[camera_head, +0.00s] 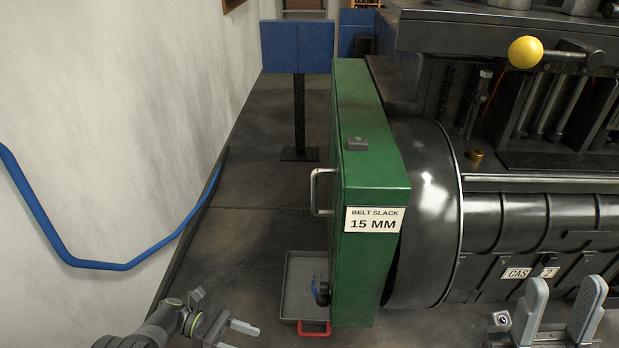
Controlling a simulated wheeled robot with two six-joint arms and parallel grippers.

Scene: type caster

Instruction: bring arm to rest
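My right gripper (567,285) is at the bottom right with its two pale grey fingers upright and well apart. Nothing shows between them. It is in front of the dark machine (510,215). My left gripper (246,338) is at the bottom, left of centre, low above the floor and cut by the picture's lower edge. Its two fingers show apart with nothing between them. It is to the left of the grey tray (288,285) and apart from it.
A green cabinet (370,260) labelled "BELT SLACK 15 MM" stands at the centre against the machine. A yellow ball knob (525,52) sticks out at the upper right. A blue rail (100,265) runs along the left wall. The floor (250,190) behind the tray is clear.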

